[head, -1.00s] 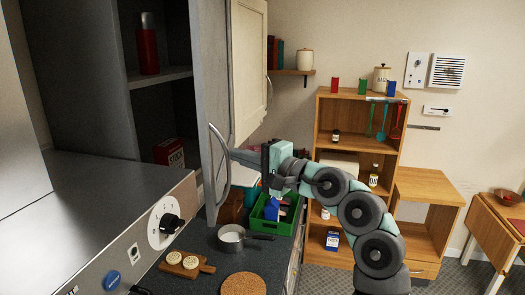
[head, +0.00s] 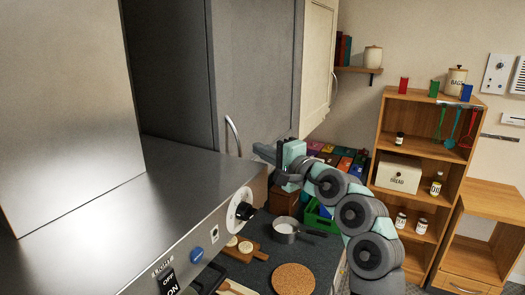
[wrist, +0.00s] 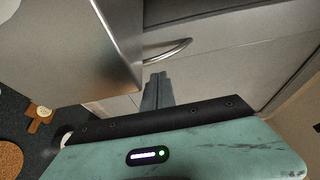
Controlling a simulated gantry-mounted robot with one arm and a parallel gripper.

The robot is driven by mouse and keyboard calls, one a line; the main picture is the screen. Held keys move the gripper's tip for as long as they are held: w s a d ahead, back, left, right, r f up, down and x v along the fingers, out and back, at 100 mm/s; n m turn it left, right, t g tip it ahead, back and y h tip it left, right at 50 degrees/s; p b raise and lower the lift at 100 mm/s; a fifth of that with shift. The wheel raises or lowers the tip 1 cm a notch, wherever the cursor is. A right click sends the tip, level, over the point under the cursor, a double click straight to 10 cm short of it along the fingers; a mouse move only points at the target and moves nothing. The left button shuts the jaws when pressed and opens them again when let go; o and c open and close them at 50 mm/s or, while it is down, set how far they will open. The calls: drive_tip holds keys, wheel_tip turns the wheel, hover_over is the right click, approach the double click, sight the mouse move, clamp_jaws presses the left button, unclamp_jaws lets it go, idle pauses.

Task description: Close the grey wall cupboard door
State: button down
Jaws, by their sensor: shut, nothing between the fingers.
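The grey wall cupboard door (head: 260,70) stands partly open in the head view, with a dark strip of the cupboard interior (head: 165,70) showing to its left. Its curved metal handle (head: 232,132) is near the door's lower left edge. My gripper (head: 258,150) is shut and empty, low in front of the door and just right of the handle. The wrist view shows the closed fingers (wrist: 157,88) pointing toward the door face (wrist: 225,60), just below the handle (wrist: 170,50). Whether the fingertips touch the door I cannot tell.
A steel hood (head: 70,90) and steel appliance top (head: 150,195) stand close on the left. A pan (head: 285,228), a cutting board (head: 240,250) and a cork mat (head: 293,279) lie on the counter below. A cream cupboard door (head: 319,60) is right of the grey one.

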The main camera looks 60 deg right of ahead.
drive_tip(key=b+v, duration=0.3)
drive_tip(key=v, duration=0.7)
drive_tip(key=shift+s+a+b, duration=0.15)
drive_tip(key=shift+s+b, duration=0.2)
